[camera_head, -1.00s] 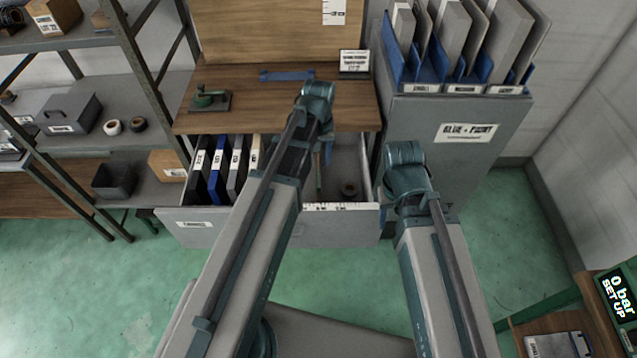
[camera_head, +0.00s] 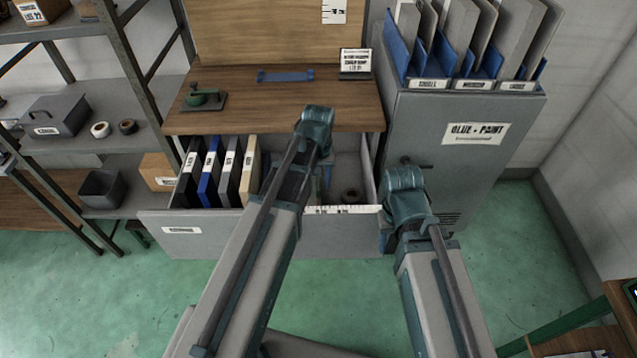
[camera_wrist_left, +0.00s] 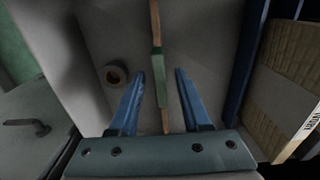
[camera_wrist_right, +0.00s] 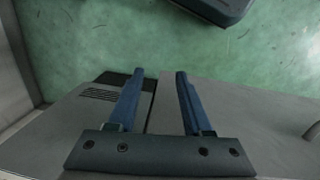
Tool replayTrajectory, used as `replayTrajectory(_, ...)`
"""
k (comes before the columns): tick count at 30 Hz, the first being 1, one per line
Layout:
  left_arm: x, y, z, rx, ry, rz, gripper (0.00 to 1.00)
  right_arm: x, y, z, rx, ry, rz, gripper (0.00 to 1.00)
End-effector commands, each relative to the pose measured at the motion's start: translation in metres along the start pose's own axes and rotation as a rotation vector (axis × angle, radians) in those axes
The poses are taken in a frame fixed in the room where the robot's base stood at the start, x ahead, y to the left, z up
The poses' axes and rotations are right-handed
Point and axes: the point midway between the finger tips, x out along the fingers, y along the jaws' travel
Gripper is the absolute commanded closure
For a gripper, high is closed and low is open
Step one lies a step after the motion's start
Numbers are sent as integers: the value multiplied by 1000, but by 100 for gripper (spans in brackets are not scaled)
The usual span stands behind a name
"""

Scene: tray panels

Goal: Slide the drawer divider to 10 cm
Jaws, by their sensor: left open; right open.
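The open grey drawer (camera_head: 180,224) stands below the wooden worktop, with a white scale strip (camera_head: 345,209) on its front edge. The divider (camera_wrist_left: 156,30) is a thin wooden panel with a green grip part (camera_wrist_left: 157,65), seen edge-on from above in the left wrist view. My left gripper (camera_wrist_left: 160,74) is open above the drawer, its fingers on either side of the divider's line, with gaps showing. My left arm hides much of the divider in the head view. My right gripper (camera_wrist_right: 158,72) is open and empty, pointing down beside the drawer's right end.
Several upright folders (camera_head: 228,175) fill the drawer's left part. A tape roll (camera_head: 351,194) lies in its right part. A grey cabinet (camera_head: 510,140) with panels on top stands at right, shelves (camera_head: 95,140) at left. Green floor lies clear in front.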

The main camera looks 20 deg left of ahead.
Motion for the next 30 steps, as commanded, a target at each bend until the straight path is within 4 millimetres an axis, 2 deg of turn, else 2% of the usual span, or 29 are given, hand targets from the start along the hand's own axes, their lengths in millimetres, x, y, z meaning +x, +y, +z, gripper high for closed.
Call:
replayTrajectory(1,0,0,0,0,0,0,52,0,0,0,0,0,0,50)
replayTrajectory(9,0,0,0,0,0,0,100,0,0,0,0,0,0,50)
replayTrajectory(30,0,0,0,0,0,0,100,0,0,0,0,0,0,50)
